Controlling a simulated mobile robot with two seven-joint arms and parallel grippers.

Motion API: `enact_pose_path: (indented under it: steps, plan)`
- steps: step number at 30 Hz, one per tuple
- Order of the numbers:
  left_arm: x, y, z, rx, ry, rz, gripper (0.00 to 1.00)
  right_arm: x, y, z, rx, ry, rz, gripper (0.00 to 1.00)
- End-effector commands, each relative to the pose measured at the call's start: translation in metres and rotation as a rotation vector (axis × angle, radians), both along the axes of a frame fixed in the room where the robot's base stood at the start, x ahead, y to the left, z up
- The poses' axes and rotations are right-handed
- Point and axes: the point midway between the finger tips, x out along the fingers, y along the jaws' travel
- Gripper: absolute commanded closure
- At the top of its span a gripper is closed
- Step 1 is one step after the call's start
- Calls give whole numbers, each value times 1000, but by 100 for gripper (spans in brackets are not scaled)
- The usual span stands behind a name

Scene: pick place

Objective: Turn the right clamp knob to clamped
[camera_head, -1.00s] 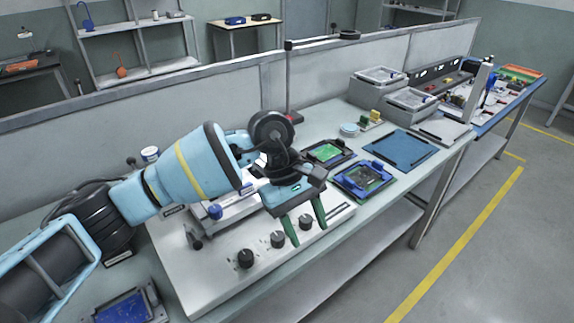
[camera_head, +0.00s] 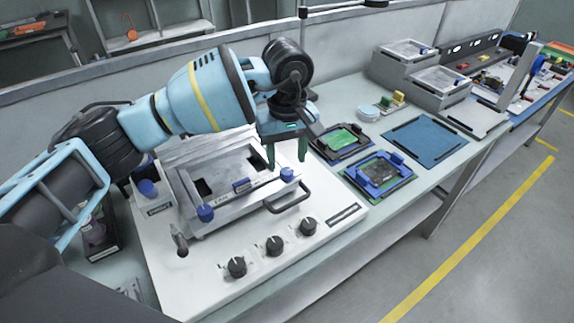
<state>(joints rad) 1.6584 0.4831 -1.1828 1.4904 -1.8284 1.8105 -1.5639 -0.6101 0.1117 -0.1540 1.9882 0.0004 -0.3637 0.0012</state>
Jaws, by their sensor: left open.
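A fixture with a grey metal frame (camera_head: 235,200) stands on a white panel (camera_head: 200,268). A back-right knob is not visible; my gripper and arm cover that area. My right gripper is not in view.
Several black dial knobs (camera_head: 274,245) line the panel's front, and a black handle (camera_head: 290,197) sticks out of the fixture's front right. Boards in holders (camera_head: 380,171) and a blue mat (camera_head: 428,140) lie to the right. A low partition wall runs behind the bench.

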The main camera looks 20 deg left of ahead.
Motion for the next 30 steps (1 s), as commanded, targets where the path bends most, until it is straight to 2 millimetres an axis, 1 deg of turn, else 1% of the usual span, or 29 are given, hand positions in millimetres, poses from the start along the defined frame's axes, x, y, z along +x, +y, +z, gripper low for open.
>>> enact_pose_path:
  steps: [1, 3, 9, 19, 20, 27, 30]
  plan:
    - [-1, 0, -8, 0, 3, 0, 52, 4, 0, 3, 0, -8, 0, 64]
    - [-1, 0, -17, -1, 1, 0, 52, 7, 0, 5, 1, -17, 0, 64]
    - [0, 0, -35, -1, -1, 0, 52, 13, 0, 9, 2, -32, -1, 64]
    - [0, 0, -39, -1, -1, 0, 52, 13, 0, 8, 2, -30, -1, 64]
    - [0, 0, -39, -1, -1, 0, 54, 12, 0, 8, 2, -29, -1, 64]
    - [0, 0, -39, -1, -1, 0, 86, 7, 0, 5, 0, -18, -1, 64]
    - [0, 0, -39, -1, -1, 0, 97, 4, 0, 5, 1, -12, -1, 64]
